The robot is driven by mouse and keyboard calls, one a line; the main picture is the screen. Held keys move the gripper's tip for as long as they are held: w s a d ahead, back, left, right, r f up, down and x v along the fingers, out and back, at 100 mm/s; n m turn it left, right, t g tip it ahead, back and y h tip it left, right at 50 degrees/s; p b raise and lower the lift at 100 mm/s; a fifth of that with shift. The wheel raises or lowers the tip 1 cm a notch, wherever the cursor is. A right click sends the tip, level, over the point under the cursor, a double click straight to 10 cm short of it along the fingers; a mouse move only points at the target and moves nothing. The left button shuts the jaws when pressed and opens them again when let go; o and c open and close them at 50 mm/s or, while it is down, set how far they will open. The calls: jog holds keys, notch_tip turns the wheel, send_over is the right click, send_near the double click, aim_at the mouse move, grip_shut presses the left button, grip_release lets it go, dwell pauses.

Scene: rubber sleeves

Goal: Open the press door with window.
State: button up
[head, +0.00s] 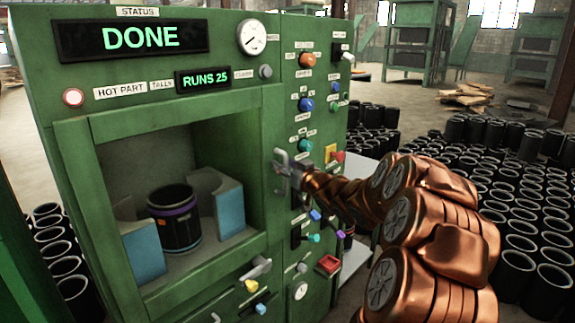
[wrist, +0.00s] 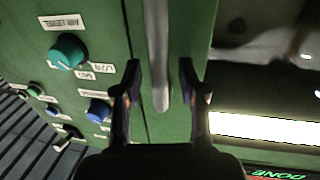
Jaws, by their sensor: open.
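The press door with window (head: 274,125) is a green frame on the front of the green press and looks shut. Through its window I see a black sleeve (head: 180,232) with a purple band, standing between two blocks with blue faces. My gripper (head: 284,172) is at the door's right edge, around mid-height. In the wrist view the grey bar handle (wrist: 158,55) passes between the two open fingers of my gripper (wrist: 160,80), with a gap on each side.
The press shows a status display (head: 140,37) reading DONE and a runs display (head: 204,79) reading 25. Knobs and switches crowd the panel right of the door, including a teal knob (wrist: 67,51) close to my fingers. Many black sleeves (head: 510,180) stand on the floor at right.

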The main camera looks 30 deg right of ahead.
jog(key=shift+c, duration=0.3)
grip_shut()
